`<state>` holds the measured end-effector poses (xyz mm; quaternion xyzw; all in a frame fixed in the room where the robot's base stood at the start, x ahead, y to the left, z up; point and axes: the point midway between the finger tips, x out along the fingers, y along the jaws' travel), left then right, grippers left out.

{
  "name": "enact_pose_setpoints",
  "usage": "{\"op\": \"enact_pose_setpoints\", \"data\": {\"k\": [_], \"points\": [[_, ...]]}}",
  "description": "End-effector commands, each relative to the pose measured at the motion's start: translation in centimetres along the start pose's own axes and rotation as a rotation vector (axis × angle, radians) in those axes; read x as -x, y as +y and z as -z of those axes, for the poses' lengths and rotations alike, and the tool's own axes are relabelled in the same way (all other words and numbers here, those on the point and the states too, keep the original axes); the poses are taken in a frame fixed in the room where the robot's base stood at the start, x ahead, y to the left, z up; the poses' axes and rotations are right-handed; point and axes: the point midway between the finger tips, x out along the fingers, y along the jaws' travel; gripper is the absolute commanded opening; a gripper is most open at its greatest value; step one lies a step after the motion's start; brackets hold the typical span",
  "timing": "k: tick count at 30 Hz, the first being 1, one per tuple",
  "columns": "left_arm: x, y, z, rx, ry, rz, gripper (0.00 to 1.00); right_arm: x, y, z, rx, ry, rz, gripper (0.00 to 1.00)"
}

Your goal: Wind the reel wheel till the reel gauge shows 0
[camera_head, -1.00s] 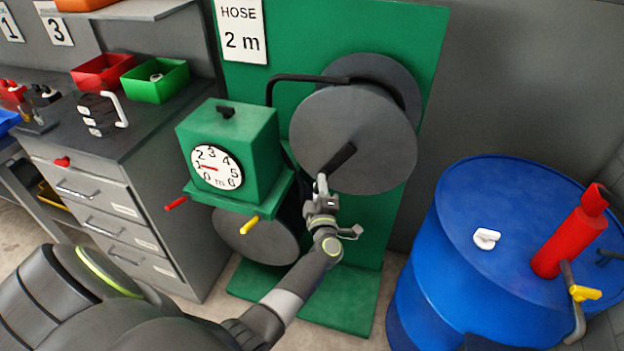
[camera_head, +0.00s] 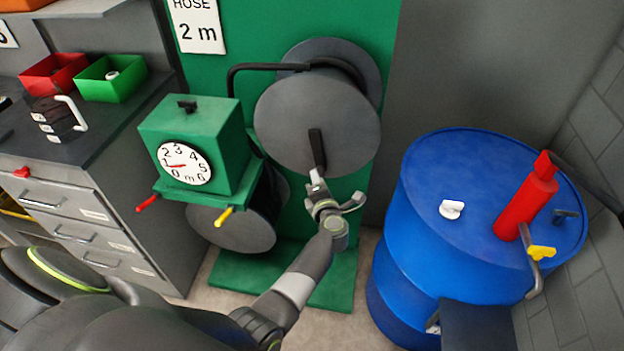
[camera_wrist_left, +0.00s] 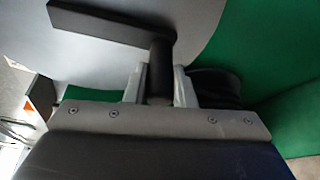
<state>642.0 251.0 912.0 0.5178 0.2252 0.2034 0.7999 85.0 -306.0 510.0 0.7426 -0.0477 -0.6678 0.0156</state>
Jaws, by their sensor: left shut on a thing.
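The reel wheel (camera_head: 290,112) is a large grey disc on a green panel. Its black crank arm (camera_head: 315,143) points almost straight down. My left gripper (camera_head: 316,182) is shut on the crank's handle at the low end of the arm. In the left wrist view the black handle (camera_wrist_left: 160,67) stands between the two pale fingers. The reel gauge (camera_head: 185,163) is a white dial on a green box left of the wheel. Its red needle points left, close to the 1. My right gripper is out of view.
A sign (camera_head: 197,26) reads HOSE 2 m. A blue drum (camera_head: 430,190) with a red pump (camera_head: 525,208) stands to the right. Left are a grey drawer cabinet (camera_head: 130,160) and red (camera_head: 148,202) and yellow (camera_head: 224,216) handles under the gauge box.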

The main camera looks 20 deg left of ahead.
Motion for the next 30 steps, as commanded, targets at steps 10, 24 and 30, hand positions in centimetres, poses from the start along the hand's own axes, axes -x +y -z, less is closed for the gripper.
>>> {"op": "enact_pose_setpoints", "data": {"k": [10,24,30], "points": [[0.27,-0.36,-0.38,0.042,0.0,0.023,0.0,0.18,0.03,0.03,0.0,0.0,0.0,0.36],[0.24,-0.29,-0.37,0.04,0.0,0.02,0.45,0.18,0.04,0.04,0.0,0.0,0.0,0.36],[0.21,-0.18,-0.4,0.039,0.0,0.018,0.45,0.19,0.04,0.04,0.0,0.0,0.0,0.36]]}}
